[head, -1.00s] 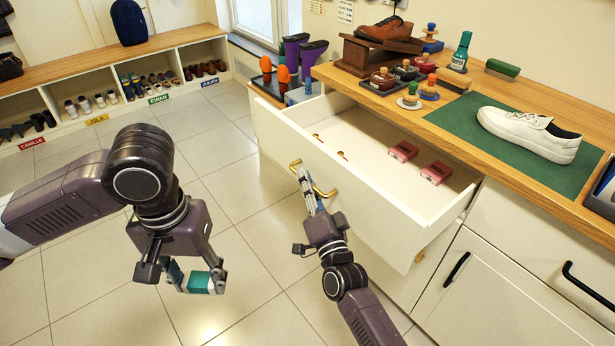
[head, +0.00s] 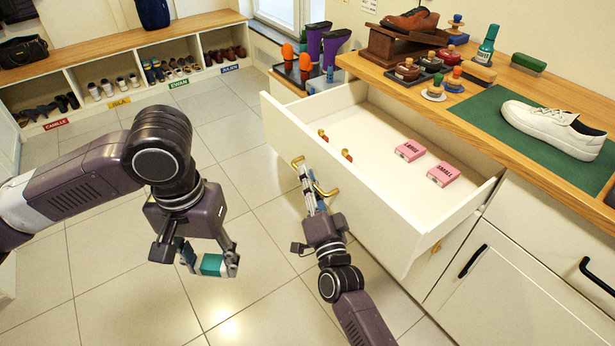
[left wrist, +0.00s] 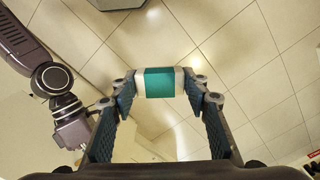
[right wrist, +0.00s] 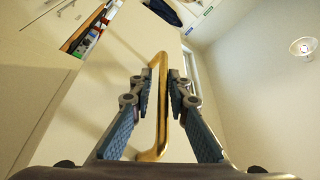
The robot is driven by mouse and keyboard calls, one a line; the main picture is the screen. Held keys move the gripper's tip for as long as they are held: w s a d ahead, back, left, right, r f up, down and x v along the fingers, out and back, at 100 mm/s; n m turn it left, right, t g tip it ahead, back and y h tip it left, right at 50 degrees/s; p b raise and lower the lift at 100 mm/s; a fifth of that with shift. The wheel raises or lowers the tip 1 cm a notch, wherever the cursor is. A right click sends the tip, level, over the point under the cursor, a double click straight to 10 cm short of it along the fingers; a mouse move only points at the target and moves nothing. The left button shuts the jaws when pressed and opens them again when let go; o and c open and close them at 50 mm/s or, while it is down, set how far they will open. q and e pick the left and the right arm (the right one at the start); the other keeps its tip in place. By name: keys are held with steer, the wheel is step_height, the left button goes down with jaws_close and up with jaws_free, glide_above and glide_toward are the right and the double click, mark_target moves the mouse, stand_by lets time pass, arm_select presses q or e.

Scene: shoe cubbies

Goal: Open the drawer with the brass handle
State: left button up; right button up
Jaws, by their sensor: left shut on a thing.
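The white drawer (head: 375,215) under the counter stands pulled out, with its inside in view. Its brass handle (head: 329,193) is on the front panel and also shows in the right wrist view (right wrist: 161,115). My right gripper (head: 308,178) is at this handle. My left gripper (head: 210,262) is away from the drawer, over the floor. It is shut on a small teal block with pale ends (left wrist: 159,83).
The wooden counter (head: 465,112) above holds a white shoe (head: 553,128) on a green mat, polish tins and brushes. A low shoe bench (head: 130,45) stands behind. The tiled floor at left is clear.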

steer(key=v, duration=1.2)
stand_by(0.3)
